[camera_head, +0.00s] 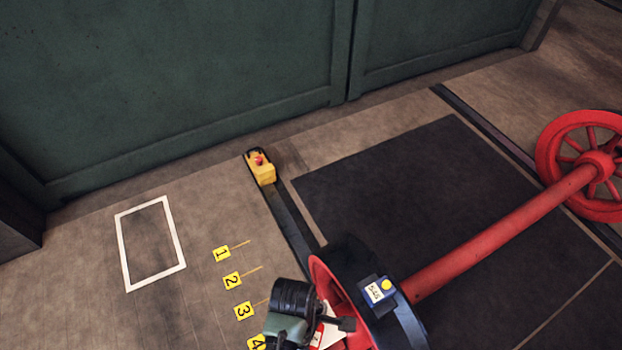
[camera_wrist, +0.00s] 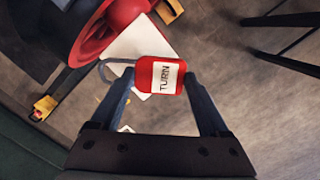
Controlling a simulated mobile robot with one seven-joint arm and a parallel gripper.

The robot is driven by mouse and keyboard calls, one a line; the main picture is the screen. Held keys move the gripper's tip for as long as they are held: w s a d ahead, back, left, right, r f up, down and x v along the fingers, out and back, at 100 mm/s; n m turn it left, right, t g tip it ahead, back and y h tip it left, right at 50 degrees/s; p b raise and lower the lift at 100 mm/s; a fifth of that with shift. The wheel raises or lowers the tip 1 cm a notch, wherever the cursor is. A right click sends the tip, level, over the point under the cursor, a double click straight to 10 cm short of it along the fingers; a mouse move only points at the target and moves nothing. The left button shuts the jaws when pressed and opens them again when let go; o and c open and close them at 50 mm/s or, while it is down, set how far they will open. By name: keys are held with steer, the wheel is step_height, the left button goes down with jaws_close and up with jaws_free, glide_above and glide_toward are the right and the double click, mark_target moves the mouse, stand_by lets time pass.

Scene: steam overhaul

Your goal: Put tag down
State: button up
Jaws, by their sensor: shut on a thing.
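In the wrist view my gripper (camera_wrist: 158,77) is shut on a red tag (camera_wrist: 181,88) with a white label that seems to read "TURN". A grey loop or strap (camera_wrist: 112,64) shows at the tag's left side. Behind the tag is a white sheet or plate (camera_wrist: 131,42), close to the red wheel (camera_wrist: 92,38); I cannot tell whether the tag touches it. In the head view the white piece (camera_head: 333,334) and a bit of red show beside the near wheel, partly hidden by my arm.
A red axle (camera_head: 500,232) joins the near wheel to a far red wheel (camera_head: 585,165). A blue device (camera_head: 380,290) with a yellow button sits at the near wheel. A yellow box (camera_head: 263,173) with a red button stands on the rail. Numbered yellow markers (camera_head: 232,281) and a white-outlined rectangle (camera_head: 181,250) mark the floor.

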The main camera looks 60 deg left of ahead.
steer(key=shift+f, duration=1.55)
steer(key=shift+f+b, duration=0.15)
steer(key=shift+b, duration=0.15)
steer(key=o, duration=1.2)
